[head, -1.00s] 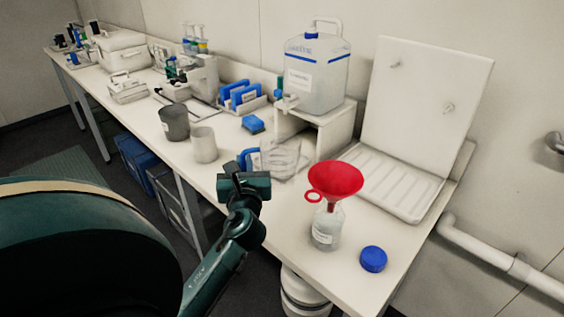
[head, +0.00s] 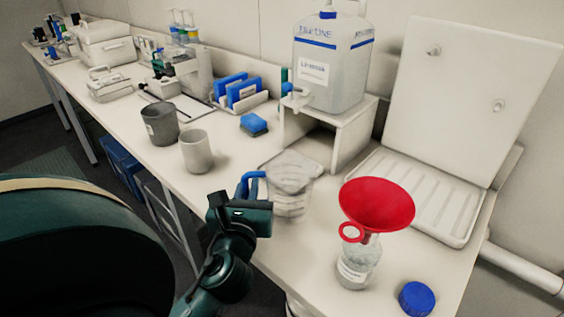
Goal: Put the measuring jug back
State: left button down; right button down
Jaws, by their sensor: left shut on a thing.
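The measuring jug (head: 291,192) is clear, with a blue handle, near the middle of the head view. My left gripper (head: 250,202) is shut on its handle, at the jug's near left side. The gripper hides much of the handle. I cannot tell whether the jug's base touches the bench. My right gripper is not in view.
A red funnel (head: 377,204) sits in a clear bottle (head: 357,265), right of the jug, with a blue cap (head: 416,298) nearby. A white stand (head: 352,137) bears a large carboy (head: 331,66). A pegged board (head: 470,95) rises over a ribbed tray (head: 388,165). Two cups (head: 197,152) stand left.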

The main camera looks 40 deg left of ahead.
pick_arm(q)
jog(key=p+x, duration=0.1)
jog(key=x, duration=1.6)
jog(key=shift+w+r, duration=0.15)
jog(key=shift+w+a, duration=0.1)
jog(key=shift+w, duration=0.05)
notch_tip(320, 180, down, 3)
jog(key=shift+r, duration=0.15)
jog(key=shift+f+b, duration=0.4)
jog(key=shift+f, duration=0.25)
jog(key=c, duration=1.5)
grip_release()
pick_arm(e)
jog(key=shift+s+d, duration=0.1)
pick_arm(q)
jog(key=shift+r, duration=0.1)
